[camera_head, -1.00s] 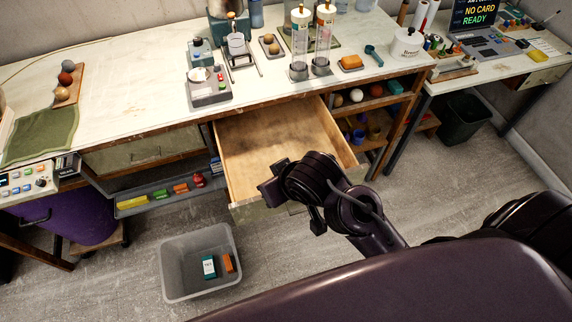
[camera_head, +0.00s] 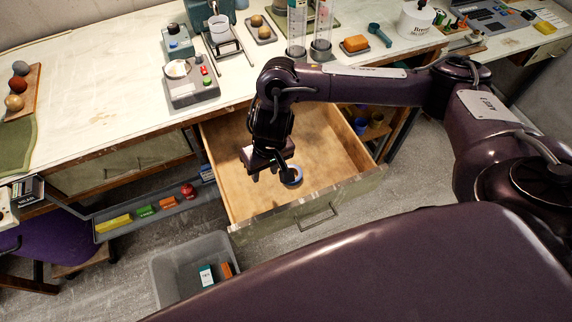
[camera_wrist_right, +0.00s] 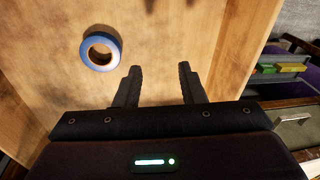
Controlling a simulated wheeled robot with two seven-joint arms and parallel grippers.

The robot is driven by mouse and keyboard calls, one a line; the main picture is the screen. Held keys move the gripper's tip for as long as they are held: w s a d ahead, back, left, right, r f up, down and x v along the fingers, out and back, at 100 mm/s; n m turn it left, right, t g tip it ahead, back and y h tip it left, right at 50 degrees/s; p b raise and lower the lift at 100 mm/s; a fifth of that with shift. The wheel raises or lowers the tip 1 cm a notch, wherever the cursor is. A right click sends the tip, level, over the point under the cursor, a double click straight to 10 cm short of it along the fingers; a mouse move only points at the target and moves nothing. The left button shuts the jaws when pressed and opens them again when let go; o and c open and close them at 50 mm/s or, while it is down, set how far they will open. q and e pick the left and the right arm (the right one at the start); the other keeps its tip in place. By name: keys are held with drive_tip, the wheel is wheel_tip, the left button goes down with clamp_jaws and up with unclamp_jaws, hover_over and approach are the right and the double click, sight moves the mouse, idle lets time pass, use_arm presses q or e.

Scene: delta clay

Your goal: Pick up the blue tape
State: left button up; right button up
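The blue tape (camera_head: 297,178) is a small ring lying flat on the wooden floor of the open drawer (camera_head: 235,165), toward its front. My right gripper (camera_head: 266,173) is inside the drawer area, just left of the tape in the head view, and partly overlaps it. In the right wrist view the tape (camera_wrist_right: 86,50) lies up and left of the fingertips (camera_wrist_right: 159,68), apart from them. The two fingers are spread with only bare wood between them. My left gripper is in neither view.
The drawer's front panel (camera_head: 300,217) and side walls surround the tape. The worktop (camera_head: 110,95) above carries a grey device (camera_head: 192,88) and other items. A grey bin (camera_head: 165,270) stands on the floor, and a shelf tray (camera_head: 125,228) holds small coloured objects.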

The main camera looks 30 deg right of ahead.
drive_tip(key=m+h, duration=0.1)
drive_tip(key=m, duration=0.1)
approach(298, 179)
drive_tip(key=shift+g, duration=0.4)
drive_tip(key=w+a, duration=0.1)
drive_tip(key=w+a+f, duration=0.1)
drive_tip(key=w+a+b, duration=0.1)
drive_tip(key=shift+w+a+f, duration=0.15)
drive_tip(key=shift+w+f, duration=0.1)
drive_tip(key=shift+f, duration=0.1)
wheel_tip(298, 179, down, 7)
drive_tip(key=b, duration=0.2)
drive_tip(key=shift+r+b, duration=0.1)
drive_tip(key=shift+b, duration=0.3)
drive_tip(key=shift+c, duration=0.2)
clamp_jaws()
